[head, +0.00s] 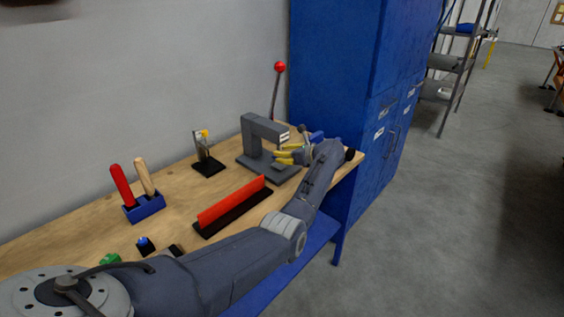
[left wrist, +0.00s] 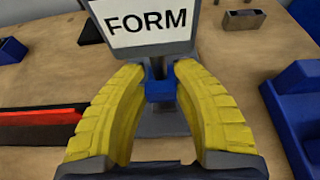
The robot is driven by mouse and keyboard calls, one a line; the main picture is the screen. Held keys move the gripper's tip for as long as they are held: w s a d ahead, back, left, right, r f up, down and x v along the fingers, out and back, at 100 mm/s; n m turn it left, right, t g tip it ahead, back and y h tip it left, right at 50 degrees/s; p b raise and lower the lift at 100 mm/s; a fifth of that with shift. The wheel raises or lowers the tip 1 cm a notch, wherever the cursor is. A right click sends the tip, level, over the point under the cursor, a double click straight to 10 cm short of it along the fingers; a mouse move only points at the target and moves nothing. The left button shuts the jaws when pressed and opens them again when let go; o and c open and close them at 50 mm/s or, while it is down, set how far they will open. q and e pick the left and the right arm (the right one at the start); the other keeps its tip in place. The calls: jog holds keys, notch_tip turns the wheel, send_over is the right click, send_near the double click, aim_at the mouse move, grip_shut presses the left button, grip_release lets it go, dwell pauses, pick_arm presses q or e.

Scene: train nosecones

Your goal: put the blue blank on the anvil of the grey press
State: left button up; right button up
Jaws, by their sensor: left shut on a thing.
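The grey press (head: 252,130) stands on the wooden bench near the blue cabinet, its lever with a red ball raised. Its head carries a white FORM plate (left wrist: 150,22) in the left wrist view. My left gripper (head: 279,155) is at the press, its yellow fingers under the head. In the left wrist view my left gripper (left wrist: 160,84) is shut on the blue blank (left wrist: 159,91), just below the plate. Grey press metal (left wrist: 160,122) shows between the fingers, below the blank. I cannot tell whether the blank touches the anvil. My right gripper is out of view.
A red bar on a black base (head: 232,205) lies before the press. A blue holder with two handles (head: 145,208) and a small black stand (head: 208,166) are farther left. A blue object (left wrist: 298,112) sits close to the right finger. The blue cabinet (head: 345,90) stands beyond the bench.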

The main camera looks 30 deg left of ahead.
pick_arm(q)
jog(key=shift+a+f, duration=0.1)
jog(key=shift+a, duration=0.15)
jog(key=shift+f, duration=1.65)
jog(key=shift+f, duration=0.1)
jog(key=o, duration=1.1)
jog(key=shift+c, duration=0.2)
